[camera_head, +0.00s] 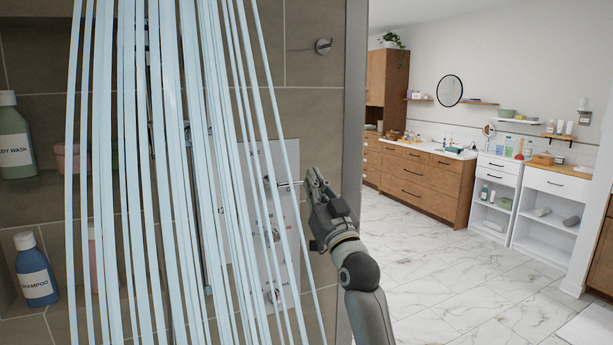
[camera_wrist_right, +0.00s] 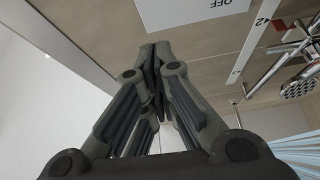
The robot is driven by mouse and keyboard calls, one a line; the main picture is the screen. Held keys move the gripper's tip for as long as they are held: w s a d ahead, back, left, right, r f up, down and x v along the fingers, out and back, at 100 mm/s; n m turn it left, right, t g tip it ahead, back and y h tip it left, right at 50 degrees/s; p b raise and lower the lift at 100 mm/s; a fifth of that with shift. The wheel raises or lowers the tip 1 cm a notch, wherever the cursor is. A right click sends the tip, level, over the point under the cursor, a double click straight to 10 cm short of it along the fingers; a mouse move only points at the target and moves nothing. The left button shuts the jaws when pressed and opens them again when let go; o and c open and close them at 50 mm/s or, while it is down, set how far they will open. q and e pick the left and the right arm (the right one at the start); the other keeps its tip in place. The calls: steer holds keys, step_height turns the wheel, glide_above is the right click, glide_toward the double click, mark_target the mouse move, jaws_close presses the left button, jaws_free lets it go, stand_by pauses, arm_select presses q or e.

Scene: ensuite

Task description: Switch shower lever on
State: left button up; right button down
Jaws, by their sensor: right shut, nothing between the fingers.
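Light blue water streams (camera_head: 170,120) fall across the left half of the head view, so the shower is running. Behind them a pale control panel (camera_head: 262,165) with small metal levers is on the tiled wall, partly hidden by the water. A thin lever (camera_head: 289,184) sticks out near my right gripper (camera_head: 311,178), which is shut and empty at the panel's right side; I cannot tell if they touch. In the right wrist view the shut fingertips (camera_wrist_right: 156,52) are below a white label reading OFF (camera_wrist_right: 222,5). Chrome fittings (camera_wrist_right: 275,72) are to the right. My left gripper is out of view.
A body wash bottle (camera_head: 14,138) and a shampoo bottle (camera_head: 35,270) stand in wall niches at left. A wall hook (camera_head: 323,46) is above my right gripper. Beyond the shower wall's edge (camera_head: 355,90), open marble floor (camera_head: 450,275) leads to wooden cabinets (camera_head: 420,175).

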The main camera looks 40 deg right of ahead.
steer(key=v, duration=0.3)
steer(key=shift+s+f+b, duration=0.1)
steer(key=shift+s+b, duration=0.15)
steer(key=shift+b, duration=0.1)
